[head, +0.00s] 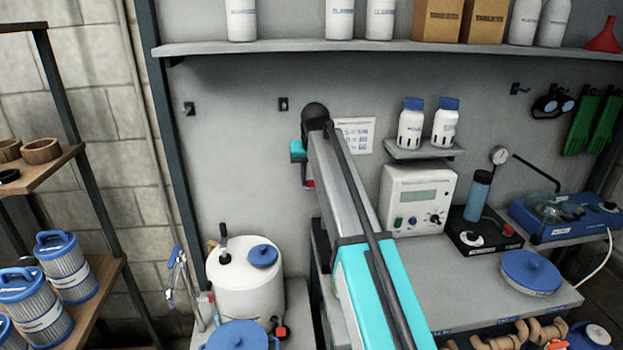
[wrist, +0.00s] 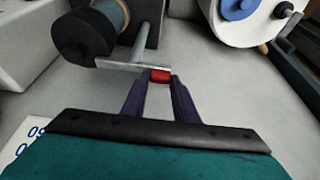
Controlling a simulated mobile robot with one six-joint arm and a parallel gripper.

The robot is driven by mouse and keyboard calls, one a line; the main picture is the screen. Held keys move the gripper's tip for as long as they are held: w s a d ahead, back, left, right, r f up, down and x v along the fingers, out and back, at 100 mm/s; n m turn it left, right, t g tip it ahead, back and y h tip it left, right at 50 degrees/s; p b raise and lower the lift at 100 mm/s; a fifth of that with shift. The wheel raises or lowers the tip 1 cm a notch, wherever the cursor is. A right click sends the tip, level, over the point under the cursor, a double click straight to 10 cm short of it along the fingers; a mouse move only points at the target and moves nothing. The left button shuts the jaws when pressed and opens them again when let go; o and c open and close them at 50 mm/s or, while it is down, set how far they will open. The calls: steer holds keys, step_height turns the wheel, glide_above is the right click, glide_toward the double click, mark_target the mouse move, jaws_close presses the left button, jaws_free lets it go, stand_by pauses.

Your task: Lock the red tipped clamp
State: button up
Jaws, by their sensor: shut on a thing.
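In the wrist view, the clamp's red tip (wrist: 160,76) sits between the two dark purple fingers of my gripper (wrist: 161,80), which are shut on it. A flat grey metal bar (wrist: 125,66) of the clamp runs across beside the tip, and a round grey rod (wrist: 141,42) leads back from it towards a dark upright part. In the head view, my gripper (head: 301,168) is mostly hidden behind my arm, with a small red spot at its lower end. The rest of the clamp is hidden there.
In the wrist view, a black cylinder with a blue-grey part (wrist: 92,35) stands close left of the clamp. In the head view, a white tank (head: 240,285) stands left of my arm and a white control box (head: 415,190) right. A shelf (head: 370,46) spans above.

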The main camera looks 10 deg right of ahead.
steer(key=o, duration=1.1)
steer(key=shift+c, duration=0.2)
steer(key=shift+r, duration=0.1)
steer(key=b+v, duration=0.3)
steer(key=v, duration=1)
steer(key=shift+s+r, duration=0.2)
steer(key=shift+r, duration=0.05)
